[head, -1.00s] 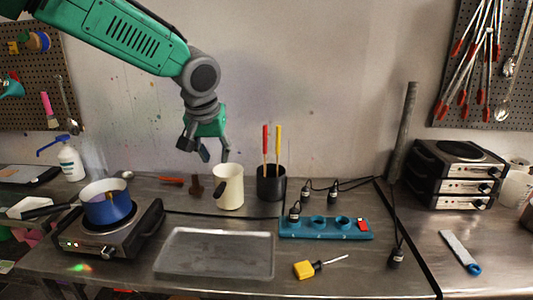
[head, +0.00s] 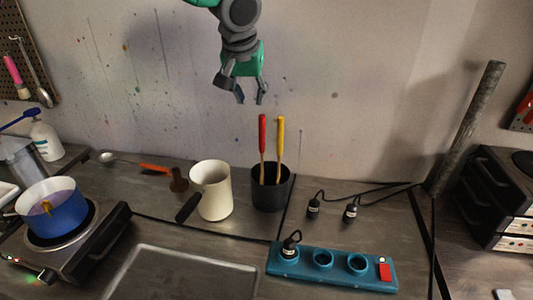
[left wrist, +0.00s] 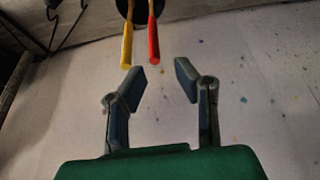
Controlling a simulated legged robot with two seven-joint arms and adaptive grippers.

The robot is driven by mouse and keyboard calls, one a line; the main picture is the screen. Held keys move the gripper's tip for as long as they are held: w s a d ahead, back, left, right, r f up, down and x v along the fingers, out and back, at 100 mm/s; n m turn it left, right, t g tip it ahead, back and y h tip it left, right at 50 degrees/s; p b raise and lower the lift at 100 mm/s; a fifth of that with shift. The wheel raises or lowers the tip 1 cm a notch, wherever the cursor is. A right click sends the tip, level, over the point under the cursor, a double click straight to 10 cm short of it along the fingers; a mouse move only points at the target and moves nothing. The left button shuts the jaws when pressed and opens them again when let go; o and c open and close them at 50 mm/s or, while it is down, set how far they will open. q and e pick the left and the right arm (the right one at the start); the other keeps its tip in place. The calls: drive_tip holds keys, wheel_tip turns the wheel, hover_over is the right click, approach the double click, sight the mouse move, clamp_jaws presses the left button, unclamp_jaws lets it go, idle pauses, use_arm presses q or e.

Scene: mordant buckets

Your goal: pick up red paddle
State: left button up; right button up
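The red paddle (head: 262,136) stands upright in a black cup (head: 271,188), its red handle up. A yellow paddle (head: 280,140) stands just to its right in the same cup. Their lower ends are hidden inside the cup. My left gripper (head: 252,98) hangs open and empty above the red handle, a little to its left in the head view. In the left wrist view, the red paddle (left wrist: 153,45) and the yellow paddle (left wrist: 127,48) lie beyond the open fingertips (left wrist: 160,72). They are not touching the fingers. My right gripper is not in view.
A cream pitcher (head: 214,190) stands close left of the cup. A blue power strip (head: 330,268) with plugs lies in front. A burner with a blue pot (head: 58,213) is at left, a metal tray (head: 185,275) at front. Free air surrounds the handles.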

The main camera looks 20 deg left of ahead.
sight(260, 121)
use_arm(q)
drive_tip(key=x, duration=0.2)
drive_tip(key=d+x, duration=0.1)
drive_tip(key=x, duration=0.2)
drive_tip(key=d+p+x, duration=0.1)
drive_tip(key=x, duration=0.2)
drive_tip(key=shift+w, duration=0.3)
drive_tip(key=shift+a+f, duration=0.15)
drive_tip(key=shift+a, duration=0.2)
drive_tip(key=w+f+p, duration=0.1)
drive_tip(key=f, duration=0.1)
drive_tip(key=w+a+f+p, duration=0.1)
drive_tip(key=w+f, duration=0.1)
drive_tip(key=shift+a, duration=0.1)
drive_tip(key=shift+w+d+f, duration=0.1)
drive_tip(key=shift+w+d, duration=0.05)
drive_tip(key=shift+d, duration=0.4)
clamp_jaws()
drive_tip(key=shift+a, duration=0.65)
drive_tip(key=shift+r, duration=0.5)
wheel_tip(260, 121, up, 17)
drive_tip(key=b, duration=0.2)
drive_tip(key=shift+d, duration=0.3)
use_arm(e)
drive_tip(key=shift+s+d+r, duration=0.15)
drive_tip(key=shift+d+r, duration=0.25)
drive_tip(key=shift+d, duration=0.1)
